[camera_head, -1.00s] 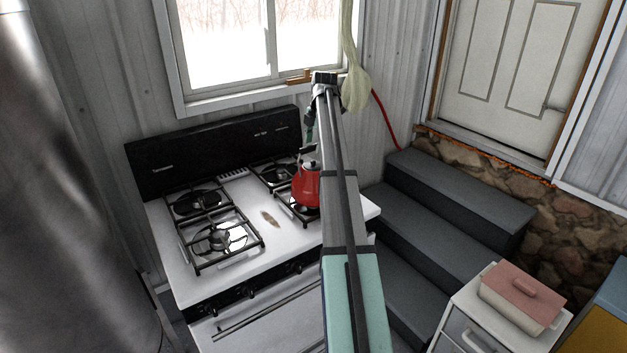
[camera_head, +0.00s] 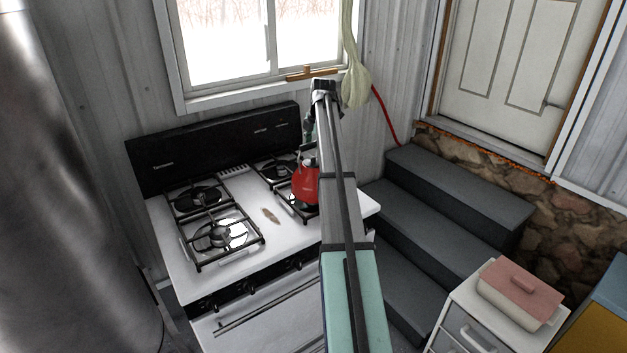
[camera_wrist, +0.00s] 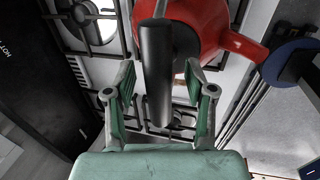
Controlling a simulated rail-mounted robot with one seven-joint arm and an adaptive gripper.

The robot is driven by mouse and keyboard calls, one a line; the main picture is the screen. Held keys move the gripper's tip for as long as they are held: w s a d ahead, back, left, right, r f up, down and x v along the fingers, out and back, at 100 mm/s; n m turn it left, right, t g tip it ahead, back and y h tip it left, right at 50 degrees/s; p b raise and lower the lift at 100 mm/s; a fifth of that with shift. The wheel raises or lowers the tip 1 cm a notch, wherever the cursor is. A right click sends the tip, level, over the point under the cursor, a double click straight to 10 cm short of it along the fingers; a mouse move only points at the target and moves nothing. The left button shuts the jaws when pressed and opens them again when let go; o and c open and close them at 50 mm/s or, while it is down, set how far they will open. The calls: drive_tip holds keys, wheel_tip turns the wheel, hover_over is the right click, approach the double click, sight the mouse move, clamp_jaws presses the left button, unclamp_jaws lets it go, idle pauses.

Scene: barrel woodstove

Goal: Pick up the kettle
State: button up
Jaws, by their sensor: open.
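The red kettle (camera_head: 304,188) stands on the right side of the stove, partly hidden behind my arm in the head view. In the wrist view the kettle's red body (camera_wrist: 198,22) is at the top, with its spout pointing right. Its black handle (camera_wrist: 156,75) runs down the picture between my fingers. My gripper (camera_wrist: 160,78) is open, one finger on each side of the handle, with gaps showing. In the head view my arm hides most of the gripper.
The white stove (camera_head: 180,262) has several burners with black grates and a black back panel (camera_head: 215,150). Grey steps (camera_head: 440,215) rise to its right. A blue round object (camera_wrist: 290,62) lies right of the spout. A pale hanging bag (camera_head: 356,88) is near my arm.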

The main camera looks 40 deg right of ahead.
clamp_jaws()
drive_tip(key=shift+r, duration=0.15)
idle(0.4)
